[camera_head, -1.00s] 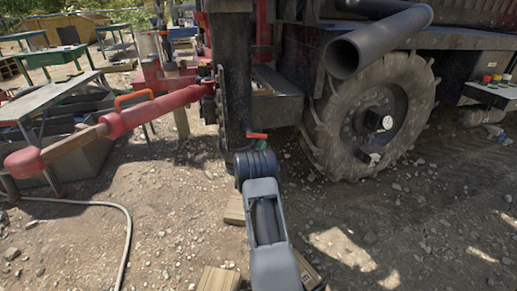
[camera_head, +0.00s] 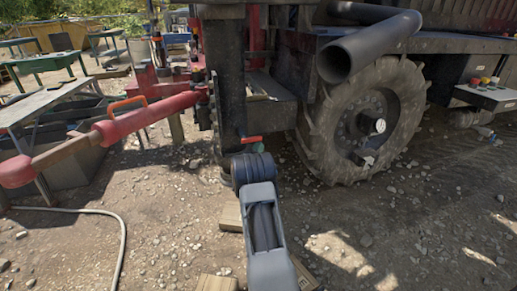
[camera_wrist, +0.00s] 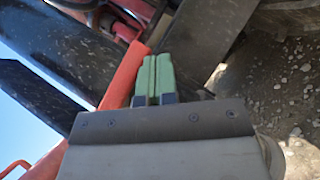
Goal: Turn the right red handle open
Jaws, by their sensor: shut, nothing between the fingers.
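A small red handle (camera_head: 250,139) sticks out near the foot of the dark upright post (camera_head: 228,90) in the head view. My gripper (camera_head: 258,148) is just below and beside it, its green fingertips mostly hidden behind my wrist. In the wrist view my gripper's two green fingers (camera_wrist: 152,78) lie side by side, shut with nothing between them. A red bar (camera_wrist: 122,78) runs just left of the fingers there; I cannot tell whether it touches them.
A big tyre (camera_head: 365,120) stands to the right under a dark pipe (camera_head: 368,48). A red cylinder (camera_head: 150,115) with an orange grip (camera_head: 127,103) juts out left. Wooden blocks (camera_head: 232,216) lie on the gravel. A hose (camera_head: 120,245) lies at left.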

